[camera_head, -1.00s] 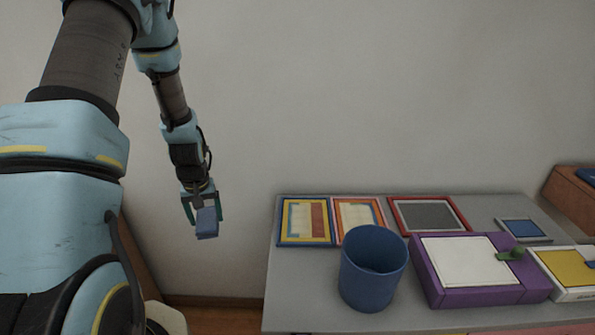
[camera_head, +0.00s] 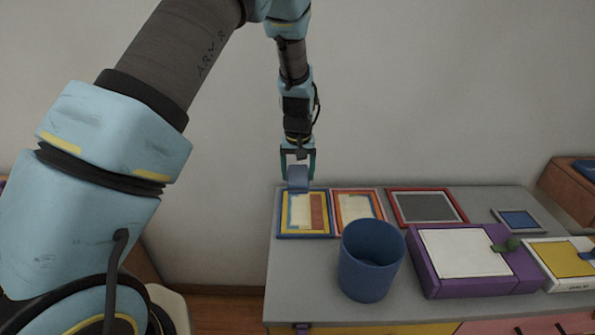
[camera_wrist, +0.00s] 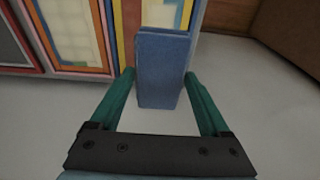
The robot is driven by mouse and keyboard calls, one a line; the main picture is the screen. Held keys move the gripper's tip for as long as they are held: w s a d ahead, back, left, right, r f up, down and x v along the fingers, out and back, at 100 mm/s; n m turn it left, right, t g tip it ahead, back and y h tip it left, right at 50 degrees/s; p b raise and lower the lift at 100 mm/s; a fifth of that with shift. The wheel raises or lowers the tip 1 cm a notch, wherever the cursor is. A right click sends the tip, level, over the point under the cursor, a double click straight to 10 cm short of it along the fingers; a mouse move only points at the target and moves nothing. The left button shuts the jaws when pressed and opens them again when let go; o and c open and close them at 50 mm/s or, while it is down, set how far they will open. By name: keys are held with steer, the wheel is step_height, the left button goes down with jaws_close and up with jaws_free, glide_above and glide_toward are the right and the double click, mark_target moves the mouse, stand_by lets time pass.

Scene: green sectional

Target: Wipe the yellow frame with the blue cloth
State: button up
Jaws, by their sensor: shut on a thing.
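The blue cloth (camera_head: 298,179) is a folded block in my gripper (camera_head: 298,172). In the wrist view the cloth (camera_wrist: 162,70) sits between the two green fingers of my gripper (camera_wrist: 160,76). The yellow frame (camera_head: 285,213) has a blue outer edge and a pale panel with a reddish strip, and lies at the grey table's back left corner. The cloth overlaps its back edge in the head view; I cannot tell whether they touch. In the wrist view the cloth hides part of the yellow frame (camera_wrist: 131,18).
An orange-red frame (camera_head: 337,205) lies just right of the yellow frame, then a red frame (camera_head: 396,210) with a grey panel. A blue cup (camera_head: 368,275) stands in front. A purple box (camera_head: 475,286) is to its right. The wall is close behind the table (camera_head: 300,285).

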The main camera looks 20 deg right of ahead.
steer(key=shift+f+b, duration=2.95)
steer(key=shift+f, duration=1.9)
steer(key=shift+f+b, duration=0.35)
steer(key=shift+f, duration=0.2)
steer(key=shift+w, duration=0.1)
